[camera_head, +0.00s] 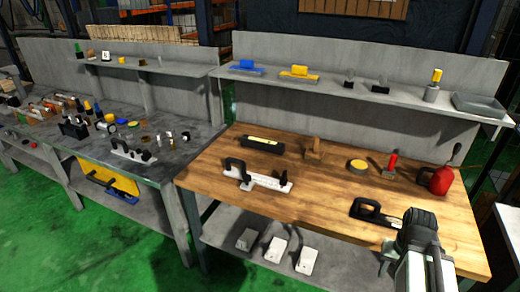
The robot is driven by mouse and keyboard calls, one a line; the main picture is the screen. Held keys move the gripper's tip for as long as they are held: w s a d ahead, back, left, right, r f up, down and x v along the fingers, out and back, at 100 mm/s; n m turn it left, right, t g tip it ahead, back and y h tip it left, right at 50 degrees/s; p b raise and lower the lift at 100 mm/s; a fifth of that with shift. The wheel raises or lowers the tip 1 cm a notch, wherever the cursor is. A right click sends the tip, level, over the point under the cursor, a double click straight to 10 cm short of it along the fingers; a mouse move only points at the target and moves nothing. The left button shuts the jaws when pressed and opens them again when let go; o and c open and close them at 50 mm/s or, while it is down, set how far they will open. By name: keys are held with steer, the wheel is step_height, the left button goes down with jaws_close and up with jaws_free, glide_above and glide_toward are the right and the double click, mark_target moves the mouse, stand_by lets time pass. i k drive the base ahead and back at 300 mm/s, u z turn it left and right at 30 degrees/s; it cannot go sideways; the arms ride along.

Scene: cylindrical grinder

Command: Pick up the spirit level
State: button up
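A black bar with a pale yellow strip along its top (263,143) lies toward the back left of the wooden bench top; it looks like the spirit level, though the picture is too small to be sure. It lies flat with nothing on it. My gripper (387,252) is at the lower right, by the bench's front edge, well to the right and nearer than the bar. It is partly hidden by my own arm, so its opening does not show clearly. I see nothing held in it.
A white bar with black handles (266,181) lies in front of the black bar. A black handled tool (374,212) lies near my gripper. A wooden block (314,152), a yellow-topped disc (358,166) and a red can (440,181) stand behind. The bench's front middle is clear.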

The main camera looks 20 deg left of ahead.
mark_target(268, 145)
steer(key=u, duration=0.05)
steer(key=k, duration=0.4)
steer(key=u, duration=2.6)
steer(key=i, duration=2)
steer(key=z, duration=1.05)
steer(key=i, duration=1)
steer(key=u, duration=0.1)
